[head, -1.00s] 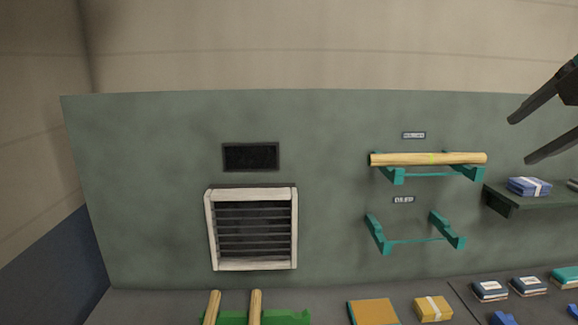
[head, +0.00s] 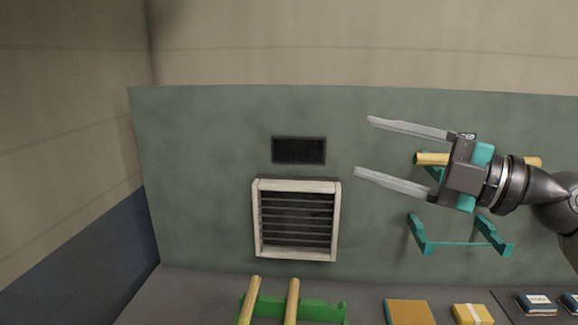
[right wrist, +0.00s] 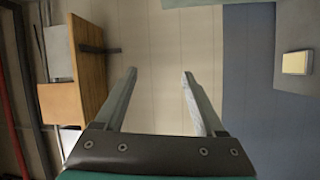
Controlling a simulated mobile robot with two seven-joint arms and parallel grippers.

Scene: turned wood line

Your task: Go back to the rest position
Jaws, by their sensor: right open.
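My right gripper (head: 392,153) is open and empty in the head view, its fingers pointing left in front of the green panel. In the right wrist view its two fingers (right wrist: 158,72) stand apart with nothing between them. My arm and gripper partly hide the upper teal rack and the wooden rod (head: 432,159) lying on it. The lower teal rack (head: 460,244) is empty. My left gripper is in neither view.
Two rods (head: 291,300) stand against a green holder (head: 322,312) on the worktop below. An orange-topped block (head: 410,312) and a yellow packet (head: 472,314) lie to its right. A white-framed vent (head: 337,222) is on the panel (head: 200,180).

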